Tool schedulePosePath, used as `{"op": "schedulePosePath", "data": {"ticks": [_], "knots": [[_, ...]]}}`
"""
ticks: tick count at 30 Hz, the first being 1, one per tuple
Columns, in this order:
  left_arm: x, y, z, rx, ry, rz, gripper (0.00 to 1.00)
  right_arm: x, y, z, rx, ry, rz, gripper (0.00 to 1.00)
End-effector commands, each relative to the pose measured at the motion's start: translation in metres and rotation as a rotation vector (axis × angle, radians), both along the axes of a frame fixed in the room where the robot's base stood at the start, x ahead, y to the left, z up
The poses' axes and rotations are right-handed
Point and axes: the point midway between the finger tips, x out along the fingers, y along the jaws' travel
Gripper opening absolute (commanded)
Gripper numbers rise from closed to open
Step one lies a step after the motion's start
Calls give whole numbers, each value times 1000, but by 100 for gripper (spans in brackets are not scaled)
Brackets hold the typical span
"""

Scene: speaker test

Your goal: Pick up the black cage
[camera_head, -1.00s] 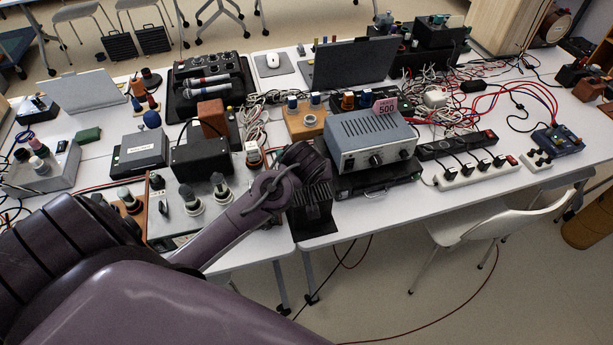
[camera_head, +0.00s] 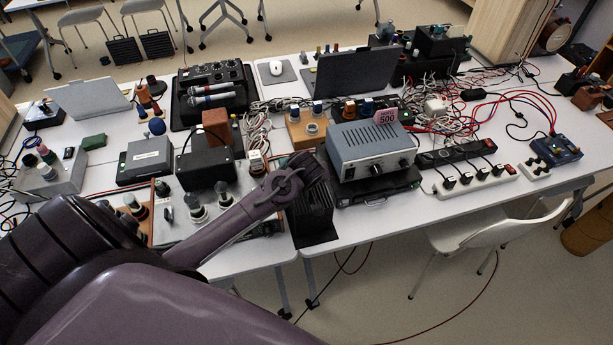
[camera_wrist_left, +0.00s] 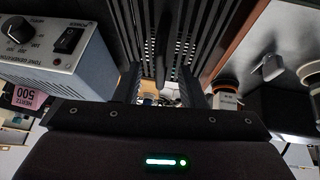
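The black cage (camera_head: 312,222) stands at the front edge of the white table, just left of the blue-grey tone generator (camera_head: 371,148). My left gripper (camera_head: 316,178) is over the cage's top, and my wrist hides part of both in the head view. In the left wrist view the cage's slotted black walls (camera_wrist_left: 178,28) rise ahead of the gripper. The left fingers (camera_wrist_left: 162,88) look apart, with a gap between them. I cannot tell whether they touch the cage. My right gripper is not in view.
The tone generator, with a pink tag (camera_head: 386,111), sits on a flat black case (camera_head: 376,187) close beside the cage. A panel with grey knobs (camera_head: 224,218) lies to the left. A white chair (camera_head: 490,228) stands in front at the right. Cables clutter the table.

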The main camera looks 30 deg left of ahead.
Motion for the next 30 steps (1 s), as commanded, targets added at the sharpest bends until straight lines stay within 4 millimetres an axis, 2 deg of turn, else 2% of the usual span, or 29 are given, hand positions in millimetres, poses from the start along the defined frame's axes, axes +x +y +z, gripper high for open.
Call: {"op": "schedulePosePath", "data": {"ticks": [2,11,30], "knots": [[0,0,0,0,0,0,37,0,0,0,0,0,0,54],[0,0,0,0,0,0,0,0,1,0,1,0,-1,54],[0,0,0,1,1,0,0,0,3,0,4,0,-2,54]]}}
